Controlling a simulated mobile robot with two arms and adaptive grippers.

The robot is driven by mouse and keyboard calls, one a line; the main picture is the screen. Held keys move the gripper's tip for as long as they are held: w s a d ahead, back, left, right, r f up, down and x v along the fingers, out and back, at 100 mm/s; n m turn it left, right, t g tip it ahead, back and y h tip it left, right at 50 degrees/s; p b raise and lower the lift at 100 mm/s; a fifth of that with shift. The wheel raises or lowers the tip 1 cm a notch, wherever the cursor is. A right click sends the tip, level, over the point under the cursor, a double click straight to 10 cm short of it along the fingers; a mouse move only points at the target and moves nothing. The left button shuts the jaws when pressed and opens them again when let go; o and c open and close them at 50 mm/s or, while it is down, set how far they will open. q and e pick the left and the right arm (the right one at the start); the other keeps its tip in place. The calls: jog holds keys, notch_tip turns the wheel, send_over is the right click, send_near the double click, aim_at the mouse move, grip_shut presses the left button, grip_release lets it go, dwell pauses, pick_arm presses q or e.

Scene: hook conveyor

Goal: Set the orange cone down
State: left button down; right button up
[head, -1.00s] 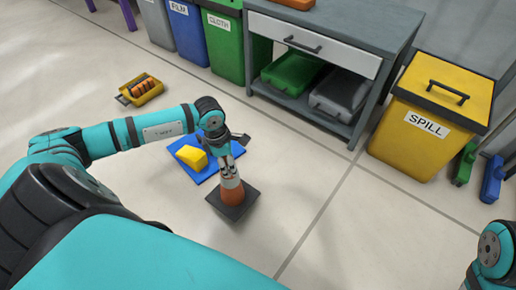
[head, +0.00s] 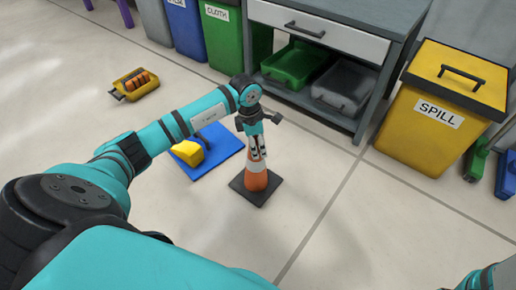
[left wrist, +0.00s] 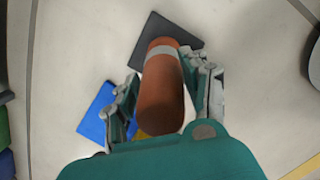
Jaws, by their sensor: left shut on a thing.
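The orange cone (head: 256,181), with a white band and a square dark base (head: 240,187), is upright in front of the grey workbench. My left gripper (head: 258,150) points down and is shut on its upper part. In the left wrist view the cone (left wrist: 161,95) lies between the two fingers of the left gripper (left wrist: 160,100), its dark base (left wrist: 150,28) beyond. I cannot tell whether the base touches the floor. My right gripper is out of view.
A blue mat (head: 222,160) with a yellow block (head: 187,152) lies left of the cone. A yellow toolbox (head: 150,92) lies farther left. The workbench (head: 372,95), bins and yellow SPILL bin (head: 430,140) stand behind. The floor right of the cone is clear.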

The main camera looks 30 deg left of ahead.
pick_arm(q)
jog(key=shift+r, duration=0.1)
jog(key=c, duration=0.6)
grip_release()
jog(key=shift+c, duration=0.2)
